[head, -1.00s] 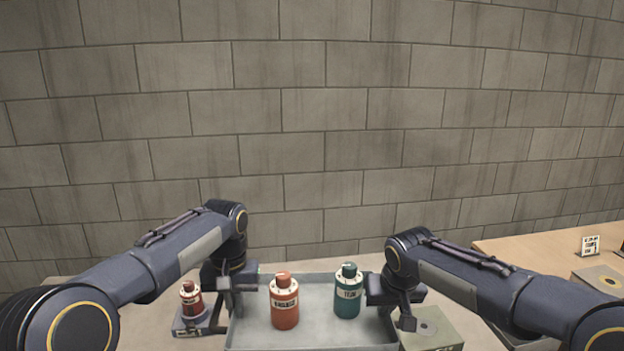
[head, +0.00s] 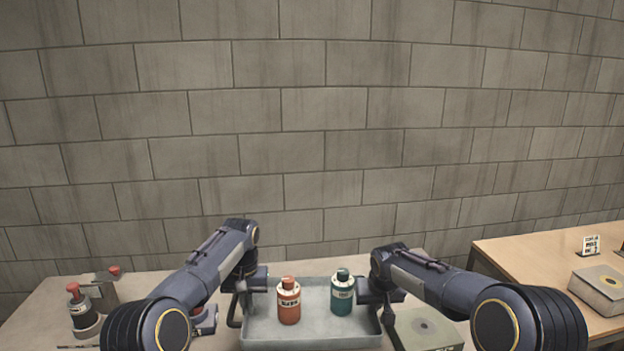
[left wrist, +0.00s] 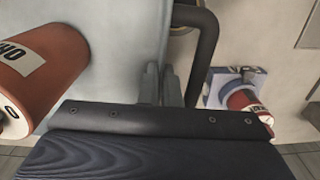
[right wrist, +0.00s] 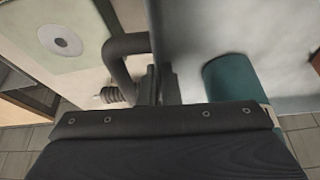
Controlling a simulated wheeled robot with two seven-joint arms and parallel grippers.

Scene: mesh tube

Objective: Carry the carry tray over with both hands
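The grey carry tray (head: 310,338) is in the middle of the head view, roughly level, with a dark loop handle at its side. It carries a red-orange bottle (head: 289,302) and a teal bottle (head: 342,294), both upright. My left gripper (head: 243,290) is at the tray's left edge; in the left wrist view its fingers (left wrist: 160,84) are close together at the tray edge beside the handle (left wrist: 206,50). My right gripper (head: 382,296) is likewise at the right edge, with its fingers (right wrist: 159,84) beside the other handle (right wrist: 118,55). Whether the tray touches the table is unclear.
The pale table (head: 40,325) holds a red-topped bottle (head: 82,312) at left and a blue stand (head: 207,318) partly hidden by my left arm. A green box (head: 425,330) is close right of the tray. A wooden table (head: 530,250) stands at right, before a block wall.

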